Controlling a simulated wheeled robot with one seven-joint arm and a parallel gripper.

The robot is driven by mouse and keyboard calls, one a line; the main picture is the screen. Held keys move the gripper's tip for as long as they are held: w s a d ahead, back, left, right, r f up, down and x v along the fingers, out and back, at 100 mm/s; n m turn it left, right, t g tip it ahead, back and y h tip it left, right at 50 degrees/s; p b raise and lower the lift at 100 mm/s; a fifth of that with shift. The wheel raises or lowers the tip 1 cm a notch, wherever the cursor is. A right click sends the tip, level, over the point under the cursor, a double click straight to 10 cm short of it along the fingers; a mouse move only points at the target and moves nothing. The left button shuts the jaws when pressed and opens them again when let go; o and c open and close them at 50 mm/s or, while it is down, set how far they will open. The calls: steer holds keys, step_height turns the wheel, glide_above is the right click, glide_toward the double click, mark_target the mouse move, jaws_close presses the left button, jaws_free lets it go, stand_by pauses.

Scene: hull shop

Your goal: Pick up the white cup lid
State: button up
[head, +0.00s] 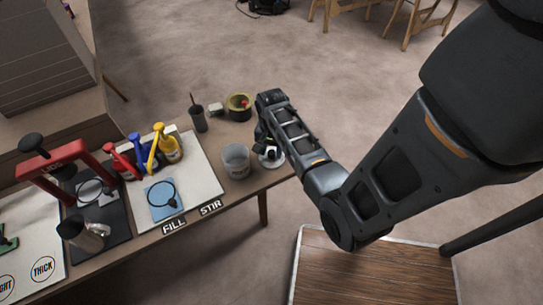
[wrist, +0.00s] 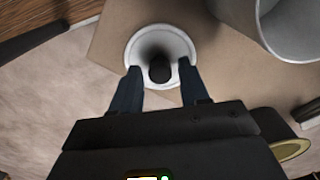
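The white cup lid (wrist: 176,34) is a round disc with a dark knob at its middle. It lies flat on the brown table. In the head view the lid (head: 270,160) is near the table's right end, partly hidden by my gripper (head: 266,142). In the wrist view my gripper (wrist: 160,75) is open, with one finger on each side of the knob and the tips over the lid's near edge. Nothing is seen held. Whether the fingers touch the lid I cannot tell.
A grey-white cup (head: 236,161) stands close left of the lid. A yellow-rimmed round pot (head: 238,107) and a dark brush holder (head: 198,120) stand behind. The table's right end is close to the lid.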

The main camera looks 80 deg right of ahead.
jaws_close()
stand_by(0.3)
